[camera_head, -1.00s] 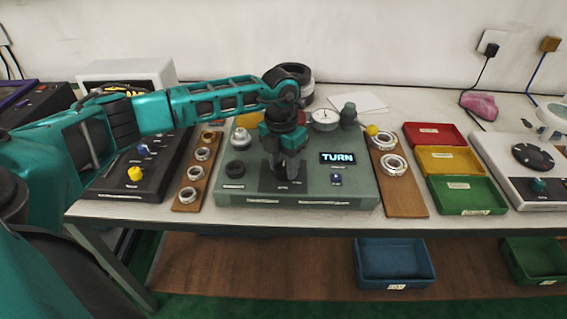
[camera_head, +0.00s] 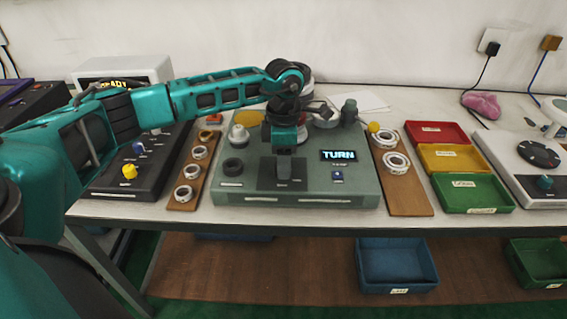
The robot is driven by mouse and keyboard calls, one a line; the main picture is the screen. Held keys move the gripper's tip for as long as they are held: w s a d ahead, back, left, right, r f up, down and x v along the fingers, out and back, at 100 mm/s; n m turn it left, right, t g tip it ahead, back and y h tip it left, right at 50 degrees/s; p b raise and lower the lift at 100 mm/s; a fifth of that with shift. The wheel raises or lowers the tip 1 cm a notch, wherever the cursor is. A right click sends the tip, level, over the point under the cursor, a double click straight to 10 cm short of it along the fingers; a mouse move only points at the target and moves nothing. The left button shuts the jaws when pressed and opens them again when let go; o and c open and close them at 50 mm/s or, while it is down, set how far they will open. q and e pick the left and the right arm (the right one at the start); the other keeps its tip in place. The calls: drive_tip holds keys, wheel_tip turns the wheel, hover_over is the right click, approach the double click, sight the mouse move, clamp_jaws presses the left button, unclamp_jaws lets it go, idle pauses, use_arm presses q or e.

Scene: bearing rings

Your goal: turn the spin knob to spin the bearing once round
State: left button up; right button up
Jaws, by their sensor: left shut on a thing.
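The grey-green bearing test box (camera_head: 350,190) stands on the bench, with a lit display (camera_head: 338,155) reading "TURN". My left gripper (camera_head: 283,182) points down at the box's front middle, left of the display. It is shut on the spin knob, which its dark jaws hide. The wrist is turned so a broad jaw face shows. A silver bearing-like part (camera_head: 239,137) and a black ring (camera_head: 233,167) are at the box's left. A dial gauge at the back is partly hidden by my arm. My right gripper is not in view.
Wooden boards with bearing rings flank the box, left (camera_head: 183,205) and right (camera_head: 410,203). Red (camera_head: 436,126), yellow and green trays stand further right. A dark console (camera_head: 110,185) with a yellow knob is at left. A blue bin (camera_head: 397,284) sits below.

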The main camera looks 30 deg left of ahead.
use_arm(q)
drive_tip(key=m+b, duration=0.1)
drive_tip(key=m, duration=0.3)
drive_tip(key=shift+d+m, duration=0.1)
drive_tip(key=shift+m, duration=0.3)
drive_tip(key=m+b, duration=0.1)
drive_tip(key=m, duration=0.1)
drive_tip(key=shift+m, duration=0.3)
drive_tip(key=m+b, duration=0.1)
drive_tip(key=m, duration=0.1)
drive_tip(key=shift+m, duration=0.3)
drive_tip(key=m, duration=0.2)
drive_tip(key=shift+s+m+y+b, duration=0.1)
drive_tip(key=shift+m+y+b, duration=0.2)
drive_tip(key=shift+m, duration=0.6)
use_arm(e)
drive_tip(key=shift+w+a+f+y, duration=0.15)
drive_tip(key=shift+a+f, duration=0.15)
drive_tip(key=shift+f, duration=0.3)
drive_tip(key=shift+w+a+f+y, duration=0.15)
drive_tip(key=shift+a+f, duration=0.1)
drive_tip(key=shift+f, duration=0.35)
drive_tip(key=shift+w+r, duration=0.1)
use_arm(q)
drive_tip(key=o, duration=0.8)
drive_tip(key=shift+c, duration=0.2)
drive_tip(key=o, duration=0.3)
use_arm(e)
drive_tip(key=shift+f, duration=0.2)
